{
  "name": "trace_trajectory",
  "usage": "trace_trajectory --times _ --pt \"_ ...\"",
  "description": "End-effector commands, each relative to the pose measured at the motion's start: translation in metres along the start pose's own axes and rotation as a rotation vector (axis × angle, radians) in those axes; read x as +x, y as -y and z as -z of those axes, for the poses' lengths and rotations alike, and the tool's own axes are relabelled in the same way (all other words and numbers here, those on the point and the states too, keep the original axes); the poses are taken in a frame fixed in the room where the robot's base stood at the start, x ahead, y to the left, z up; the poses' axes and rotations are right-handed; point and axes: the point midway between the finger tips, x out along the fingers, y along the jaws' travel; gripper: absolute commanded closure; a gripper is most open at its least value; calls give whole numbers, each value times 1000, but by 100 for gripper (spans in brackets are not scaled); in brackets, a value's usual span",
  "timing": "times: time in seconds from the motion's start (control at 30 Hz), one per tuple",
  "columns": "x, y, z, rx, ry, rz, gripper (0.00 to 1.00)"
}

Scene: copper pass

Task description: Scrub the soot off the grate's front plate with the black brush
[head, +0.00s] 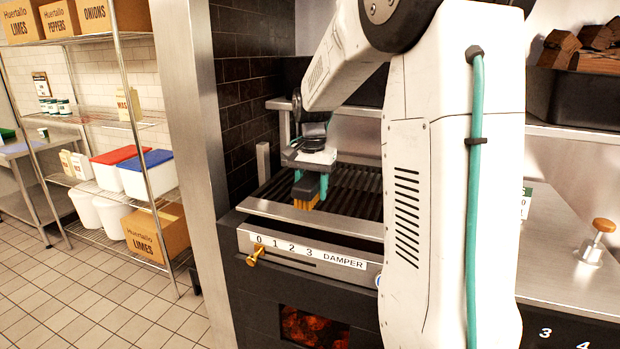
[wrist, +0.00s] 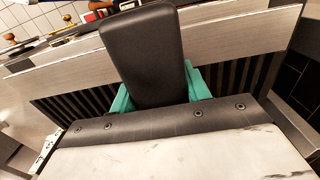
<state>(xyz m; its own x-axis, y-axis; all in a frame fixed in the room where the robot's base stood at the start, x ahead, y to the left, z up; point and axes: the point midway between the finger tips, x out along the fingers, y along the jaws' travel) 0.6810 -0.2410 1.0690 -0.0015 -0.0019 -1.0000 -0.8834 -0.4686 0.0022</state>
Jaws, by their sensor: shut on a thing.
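The brush is a black block (head: 308,186) with orange-yellow bristles. It hangs bristles-down from my gripper (head: 310,180), whose teal fingers are shut on it. In the wrist view the black brush (wrist: 150,55) sits between the teal fingers of my gripper (wrist: 160,90). The grate's front plate (head: 340,222) is a pale metal strip along the front of the dark bars. It also crosses the wrist view (wrist: 250,38). The bristles are at the plate's back edge, left of its middle; I cannot tell whether they touch. My arm hides the plate's right end. I make out no clear soot.
A damper panel (head: 310,250) with a brass knob (head: 255,256) sits below the plate, above glowing coals (head: 315,325). A dark tiled wall (head: 245,90) stands to the left. A steel counter (head: 565,265) with a wooden-knobbed tool (head: 600,235) lies right.

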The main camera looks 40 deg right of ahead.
Motion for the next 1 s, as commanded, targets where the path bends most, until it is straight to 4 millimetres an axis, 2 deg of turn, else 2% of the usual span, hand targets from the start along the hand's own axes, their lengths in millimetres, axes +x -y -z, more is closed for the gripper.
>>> trace_trajectory --times 0.2,0.33,1.0 --pt "-20 0 0 0 -1 1 78" --pt "-26 0 0 0 -1 1 78" --pt "-27 0 0 1 -1 1 78"
